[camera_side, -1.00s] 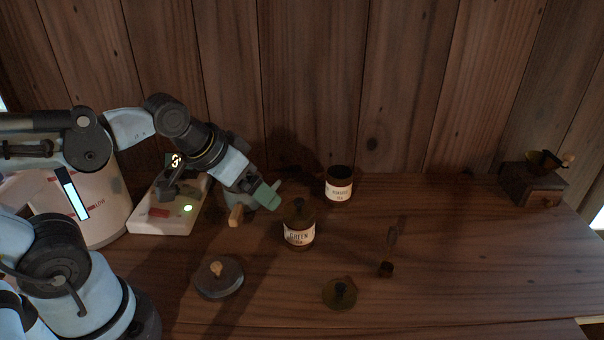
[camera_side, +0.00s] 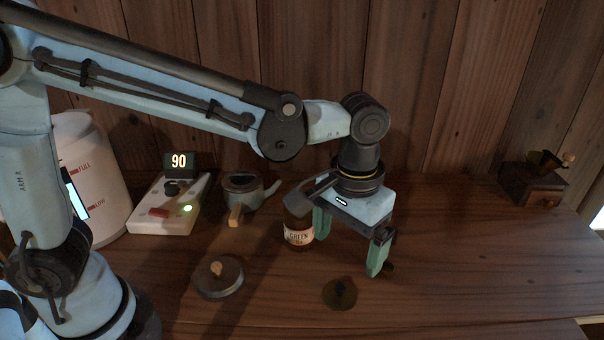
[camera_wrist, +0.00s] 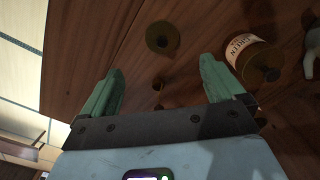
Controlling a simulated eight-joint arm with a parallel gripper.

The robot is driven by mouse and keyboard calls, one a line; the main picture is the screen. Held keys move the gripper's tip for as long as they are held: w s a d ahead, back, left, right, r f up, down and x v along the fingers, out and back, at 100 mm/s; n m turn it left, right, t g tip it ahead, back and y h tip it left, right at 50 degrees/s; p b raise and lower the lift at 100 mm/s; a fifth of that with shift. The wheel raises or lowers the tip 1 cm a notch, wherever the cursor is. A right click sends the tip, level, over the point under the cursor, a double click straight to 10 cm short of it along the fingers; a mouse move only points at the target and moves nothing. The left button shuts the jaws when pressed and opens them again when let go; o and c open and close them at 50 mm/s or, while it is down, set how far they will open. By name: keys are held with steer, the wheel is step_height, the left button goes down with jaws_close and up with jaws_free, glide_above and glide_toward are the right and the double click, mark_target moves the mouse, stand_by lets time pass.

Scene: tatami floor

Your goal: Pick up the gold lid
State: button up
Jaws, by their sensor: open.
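The gold lid (camera_side: 340,293) lies flat on the wooden tabletop, a dull brass disc with a dark knob. It also shows in the wrist view (camera_wrist: 162,37), beyond the fingertips. My gripper (camera_side: 346,254) points down with its green fingers spread and nothing held between them. In the side view it hangs behind and above the lid, apart from it. In the wrist view my gripper (camera_wrist: 160,66) has the lid roughly in line with its gap.
The GREEN tea jar (camera_side: 299,235) stands close beside my left finger. A dark lid with a wooden knob (camera_side: 217,276) lies left of the gold lid. A teapot (camera_side: 243,190), a scale reading 90 (camera_side: 170,205) and a grinder (camera_side: 533,182) stand further back. The front right table is clear.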

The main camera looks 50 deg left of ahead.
glide_above(339, 288)
steer(key=f, duration=0.6)
steer(key=shift+w+d+f, duration=0.1)
steer(key=shift+w, duration=0.1)
steer(key=shift+s+f, duration=0.2)
steer(key=shift+f, duration=2.5)
steer(key=c, duration=1.1)
steer(key=shift+r, duration=0.15)
